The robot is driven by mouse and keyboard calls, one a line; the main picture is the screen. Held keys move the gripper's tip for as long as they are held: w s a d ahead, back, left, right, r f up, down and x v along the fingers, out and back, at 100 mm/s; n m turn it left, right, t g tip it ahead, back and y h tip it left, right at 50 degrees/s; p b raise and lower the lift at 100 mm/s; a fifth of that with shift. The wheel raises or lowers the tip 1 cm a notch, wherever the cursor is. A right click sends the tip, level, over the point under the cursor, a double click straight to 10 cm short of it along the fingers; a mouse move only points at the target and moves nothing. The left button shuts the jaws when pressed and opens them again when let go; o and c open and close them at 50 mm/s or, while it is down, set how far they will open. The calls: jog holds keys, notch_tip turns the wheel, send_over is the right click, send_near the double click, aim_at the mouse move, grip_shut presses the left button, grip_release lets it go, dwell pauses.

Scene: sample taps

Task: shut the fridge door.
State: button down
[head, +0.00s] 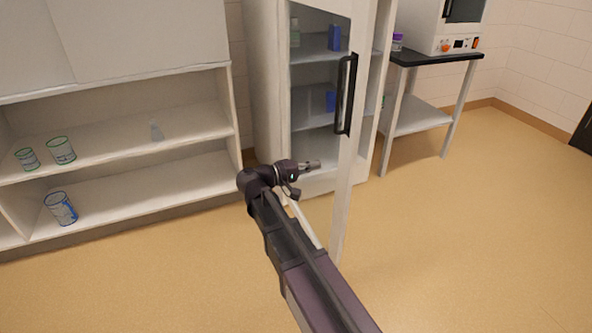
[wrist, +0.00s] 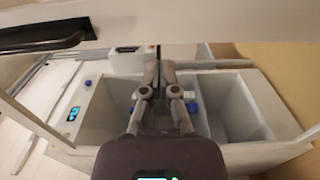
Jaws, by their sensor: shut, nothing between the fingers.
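The fridge (head: 268,90) is a tall white cabinet, and its door (head: 346,190) stands open, swung out toward me. The door has a pale frame and a black upright handle (head: 346,95). My gripper (head: 317,165) is shut and empty, low in front of the fridge, left of the door's handle-side edge and below the handle. In the wrist view, my gripper (wrist: 160,68) points at the fridge (wrist: 262,105), with the door's frame (wrist: 200,22) and handle (wrist: 45,35) across the top. I cannot tell whether the gripper touches the door.
A white shelf unit (head: 120,78) with several cups stands left of the fridge. A black-topped table (head: 437,57) with a white device (head: 462,25) stands to the right. Small blue items (head: 334,38) are on the fridge shelves. The floor (head: 470,240) at right is clear.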

aim_at(342, 159)
jog(key=shift+x, duration=3.4)
